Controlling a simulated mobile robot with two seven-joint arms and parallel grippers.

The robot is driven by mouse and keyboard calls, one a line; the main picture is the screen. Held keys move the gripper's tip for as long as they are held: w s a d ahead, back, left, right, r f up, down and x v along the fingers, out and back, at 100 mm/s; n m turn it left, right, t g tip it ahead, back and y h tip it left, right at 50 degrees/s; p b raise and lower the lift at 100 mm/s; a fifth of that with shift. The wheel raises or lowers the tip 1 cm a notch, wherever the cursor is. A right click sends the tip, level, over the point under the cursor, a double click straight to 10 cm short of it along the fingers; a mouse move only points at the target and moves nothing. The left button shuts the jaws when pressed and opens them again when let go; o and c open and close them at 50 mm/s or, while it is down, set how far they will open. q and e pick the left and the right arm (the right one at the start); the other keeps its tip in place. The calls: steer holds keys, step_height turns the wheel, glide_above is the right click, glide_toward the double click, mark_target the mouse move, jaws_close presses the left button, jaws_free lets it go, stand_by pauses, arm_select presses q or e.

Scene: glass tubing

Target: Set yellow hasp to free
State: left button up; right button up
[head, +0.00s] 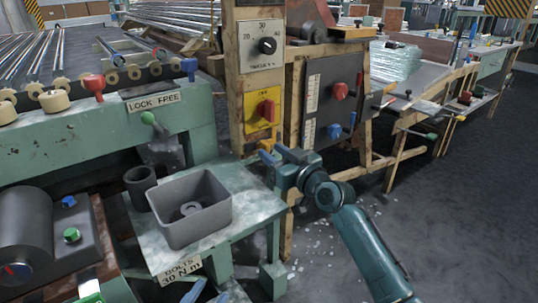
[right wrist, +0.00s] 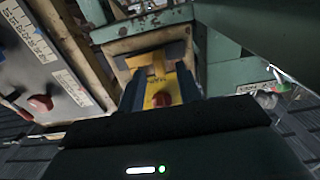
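The yellow plate with a red handle (head: 264,108) is on the wooden post. My right gripper (head: 276,156) is below the plate in the head view, open and empty. In the right wrist view, the yellow plate (right wrist: 158,90) shows beyond and between the open fingers (right wrist: 158,92), with no contact visible. My left gripper (head: 208,292) seems to show only as two parted blue fingertips at the bottom edge.
A grey bin (head: 192,222) stands on the green bench beside a dark cup (head: 140,184). A dark panel (head: 314,100) with red and blue knobs is right of the post. A dial plate (head: 262,45) is above the yellow plate. Open floor lies at the right.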

steer(key=shift+x, duration=1.25)
steer(key=shift+c, duration=0.3)
jaws_close()
